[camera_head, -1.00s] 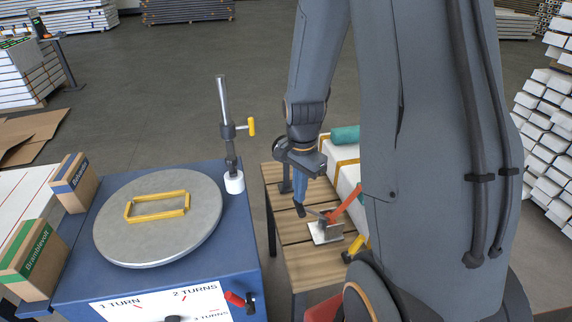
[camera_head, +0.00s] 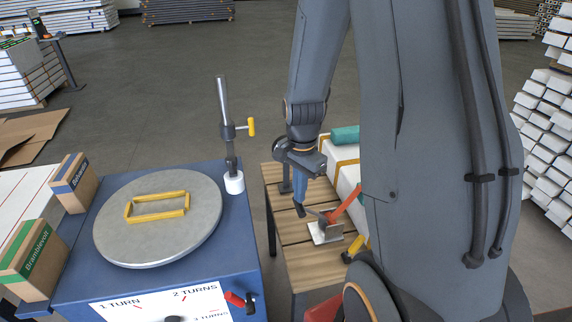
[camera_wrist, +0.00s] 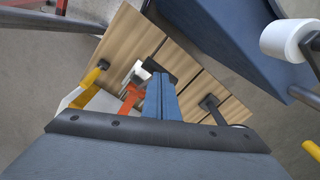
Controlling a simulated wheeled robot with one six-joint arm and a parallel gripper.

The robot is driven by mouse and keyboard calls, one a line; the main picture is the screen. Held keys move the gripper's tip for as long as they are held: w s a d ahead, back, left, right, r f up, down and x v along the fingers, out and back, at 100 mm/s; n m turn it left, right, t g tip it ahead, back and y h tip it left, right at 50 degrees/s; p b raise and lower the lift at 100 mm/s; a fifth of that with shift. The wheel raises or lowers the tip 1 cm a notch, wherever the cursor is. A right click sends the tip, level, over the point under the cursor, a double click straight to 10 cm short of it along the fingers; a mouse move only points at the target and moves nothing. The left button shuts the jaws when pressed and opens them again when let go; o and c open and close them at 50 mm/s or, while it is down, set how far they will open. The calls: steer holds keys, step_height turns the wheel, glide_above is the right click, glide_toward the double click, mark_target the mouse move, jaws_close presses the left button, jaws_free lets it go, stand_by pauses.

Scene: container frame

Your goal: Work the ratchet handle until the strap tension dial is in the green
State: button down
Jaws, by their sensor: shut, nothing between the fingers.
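The ratchet (camera_head: 327,233) is a small grey metal bracket on the slatted wooden bench, with an orange strap or lever (camera_head: 348,204) slanting up beside it. A thin bar runs from it to a dark grip (camera_head: 300,211), seemingly the handle. My gripper (camera_head: 301,198) points down at this grip, its blue fingers shut and empty. In the wrist view, the fingertips (camera_wrist: 160,80) are close to the dark grip (camera_wrist: 158,67); I cannot tell whether they touch. The orange piece (camera_wrist: 131,99) is left of them. I cannot make out the tension dial.
A blue turntable stand (camera_head: 245,240) with a round plate (camera_head: 110,235) and an upright post (camera_head: 223,105) stands left of the wooden bench (camera_head: 300,265). A white strapped bundle (camera_head: 345,180) lies behind the ratchet, partly hidden by my arm. Yellow-handled hardware (camera_head: 354,248) sits on the right.

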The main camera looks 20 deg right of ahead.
steer(key=shift+f, duration=0.15)
stand_by(0.4)
steer(key=shift+a+f+b, duration=0.95)
steer(key=shift+f+b, duration=1.2)
steer(key=shift+f, duration=1.8)
step_height(320, 180, up, 12)
steer(key=p, duration=1)
steer(key=shift+w, duration=0.15)
steer(key=shift+r, duration=0.15)
